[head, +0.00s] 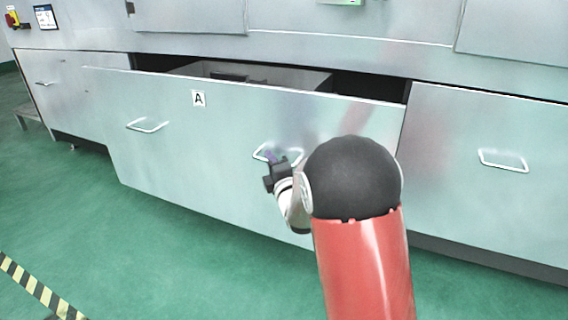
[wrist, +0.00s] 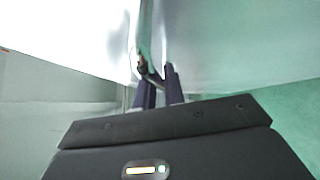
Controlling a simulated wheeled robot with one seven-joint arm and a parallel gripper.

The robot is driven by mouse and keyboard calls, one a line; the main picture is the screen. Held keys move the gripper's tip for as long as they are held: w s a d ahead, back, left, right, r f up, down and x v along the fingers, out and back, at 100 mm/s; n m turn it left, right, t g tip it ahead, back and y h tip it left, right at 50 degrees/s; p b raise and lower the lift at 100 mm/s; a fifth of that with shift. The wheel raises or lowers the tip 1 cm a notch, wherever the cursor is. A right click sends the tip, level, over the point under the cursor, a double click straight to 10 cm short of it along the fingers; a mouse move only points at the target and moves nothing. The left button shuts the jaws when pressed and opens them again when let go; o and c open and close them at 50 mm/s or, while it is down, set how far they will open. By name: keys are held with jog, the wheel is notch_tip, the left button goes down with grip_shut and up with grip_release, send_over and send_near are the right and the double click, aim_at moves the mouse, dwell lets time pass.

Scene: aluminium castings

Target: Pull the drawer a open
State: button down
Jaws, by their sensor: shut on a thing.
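Drawer A (head: 210,140) is a wide metal drawer front with a label A (head: 198,98) near its upper middle. It stands out from the cabinet, and a dark gap with part of the inside shows above its top edge. It has a left handle (head: 147,126) and a right handle (head: 293,150). My gripper (head: 271,160) is at the right handle, shut on it. In the wrist view the dark fingers (wrist: 160,88) close around the handle bar (wrist: 150,72). My arm hides part of the drawer's lower right.
A closed drawer front with a handle (head: 503,160) is to the right, and another front with a handle (head: 45,83) is at the far left. Green floor (head: 150,250) lies open in front, with yellow-black tape (head: 38,288) at lower left.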

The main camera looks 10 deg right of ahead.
jog(key=shift+s+a+f, duration=0.1)
jog(key=shift+s+a, duration=0.4)
jog(key=shift+s, duration=0.25)
jog(key=shift+s+a+r, duration=0.1)
jog(key=shift+s+a, duration=0.35)
jog(key=shift+s, duration=0.35)
jog(key=shift+s+a+f, duration=0.1)
jog(key=shift+s+a, duration=0.4)
jog(key=shift+s, duration=0.25)
jog(key=c, duration=1.5)
grip_release()
jog(key=r+v, duration=0.1)
jog(key=v, duration=0.6)
jog(key=shift+s+f, duration=0.4)
jog(key=shift+f, duration=0.1)
